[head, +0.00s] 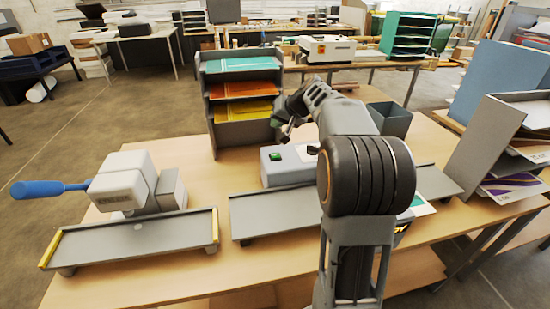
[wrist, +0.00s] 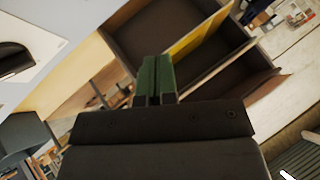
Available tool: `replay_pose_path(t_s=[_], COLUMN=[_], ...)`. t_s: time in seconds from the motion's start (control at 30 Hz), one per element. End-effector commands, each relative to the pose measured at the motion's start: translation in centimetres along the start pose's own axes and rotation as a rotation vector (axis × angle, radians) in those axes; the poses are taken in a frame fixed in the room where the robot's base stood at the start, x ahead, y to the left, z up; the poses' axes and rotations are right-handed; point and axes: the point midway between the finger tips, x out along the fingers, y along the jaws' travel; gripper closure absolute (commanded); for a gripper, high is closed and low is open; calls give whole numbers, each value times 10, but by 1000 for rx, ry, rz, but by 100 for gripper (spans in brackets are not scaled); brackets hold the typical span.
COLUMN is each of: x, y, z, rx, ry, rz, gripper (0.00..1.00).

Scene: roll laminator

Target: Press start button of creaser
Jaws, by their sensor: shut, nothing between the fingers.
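A grey-white machine (head: 290,173) with a green button (head: 276,156) stands behind a long grey tray on the wooden table; my arm hides its right part. I cannot read a name on it, so I cannot tell for sure that it is the creaser. My gripper (head: 284,133) is above and slightly right of the green button, apart from it as far as I can tell. In the wrist view the green fingertips (wrist: 155,75) are together and empty. A pale surface with a dark opening (wrist: 18,58) fills the upper left there; the green button is not visible.
A second machine (head: 122,185) with a blue handle (head: 48,189) and its own tray (head: 135,243) stands on the left. A grey shelf (head: 215,128) with coloured sheets rises behind the button. A grey bin (head: 392,120) and paper rack (head: 487,140) stand right.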

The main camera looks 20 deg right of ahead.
Motion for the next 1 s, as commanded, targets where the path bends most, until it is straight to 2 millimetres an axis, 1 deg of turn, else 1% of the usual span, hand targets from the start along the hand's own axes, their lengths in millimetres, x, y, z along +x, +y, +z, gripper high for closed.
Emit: replay_pose_path(t_s=[0.37, 0.57, 0.77, 1.0], x=[0, 5, 16, 36], y=[0, 3, 11, 26], z=[0, 3, 11, 26], rx=[0, 0, 0, 0], ry=[1, 0, 0, -1], rz=[-1, 0, 0, 0], gripper=[100, 100, 100, 100])
